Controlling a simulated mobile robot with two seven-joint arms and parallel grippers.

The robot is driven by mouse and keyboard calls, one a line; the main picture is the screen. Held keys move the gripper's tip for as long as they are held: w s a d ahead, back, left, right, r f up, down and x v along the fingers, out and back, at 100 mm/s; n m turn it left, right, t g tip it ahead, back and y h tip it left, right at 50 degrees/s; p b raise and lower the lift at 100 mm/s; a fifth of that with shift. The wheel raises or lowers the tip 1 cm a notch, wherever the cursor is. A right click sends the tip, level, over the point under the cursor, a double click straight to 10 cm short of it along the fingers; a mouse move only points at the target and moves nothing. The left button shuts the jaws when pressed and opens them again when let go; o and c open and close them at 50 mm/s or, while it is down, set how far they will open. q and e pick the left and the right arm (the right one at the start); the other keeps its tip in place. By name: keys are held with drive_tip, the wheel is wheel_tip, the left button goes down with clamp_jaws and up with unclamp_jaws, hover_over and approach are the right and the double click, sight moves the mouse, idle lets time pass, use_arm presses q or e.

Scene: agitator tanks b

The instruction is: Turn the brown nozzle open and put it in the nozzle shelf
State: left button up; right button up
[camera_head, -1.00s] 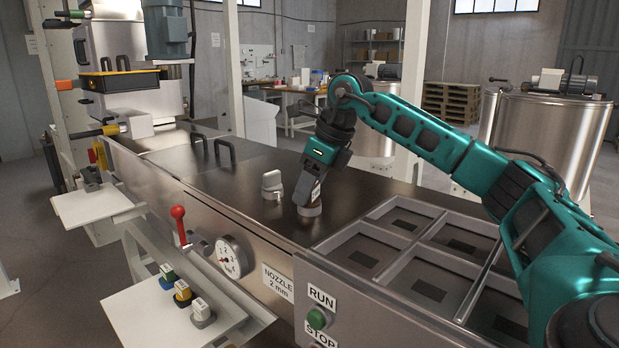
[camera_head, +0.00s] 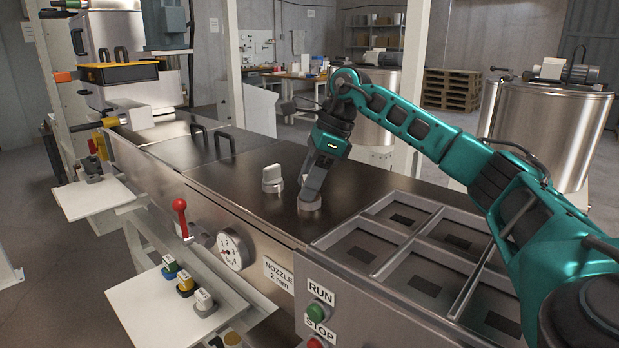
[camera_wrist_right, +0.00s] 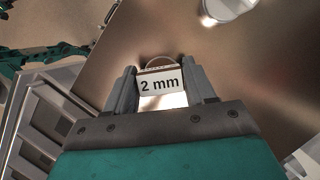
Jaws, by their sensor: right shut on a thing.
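My right gripper (camera_head: 306,197) points down at the dark machine top and is shut on a nozzle (camera_head: 310,205). Its low brownish-grey collar shows at the surface below the fingers; the fingers hide much of the rest. My left gripper is not in view.
A grey knob-like piece (camera_head: 272,180) stands on the machine top just left of the right gripper. A metal tray with compartments (camera_head: 385,225) lies to the right. A red lever (camera_head: 181,215) and a gauge (camera_head: 234,249) are on the front, between gripper and shelf.

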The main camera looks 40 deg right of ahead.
drive_tip(key=shift+n+g+y, duration=0.3)
drive_tip(key=shift+n+g, duration=0.1)
drive_tip(key=shift+n, duration=0.8)
drive_tip(key=n+g, duration=0.1)
drive_tip(key=n, duration=0.3)
drive_tip(key=shift+g, duration=0.4)
drive_tip(key=o, duration=0.9)
drive_tip(key=shift+n, duration=0.6)
drive_tip(key=o, duration=0.6)
drive_tip(key=shift+c, duration=0.2)
drive_tip(key=shift+o, duration=0.3)
drive_tip(key=shift+o, duration=1.2)
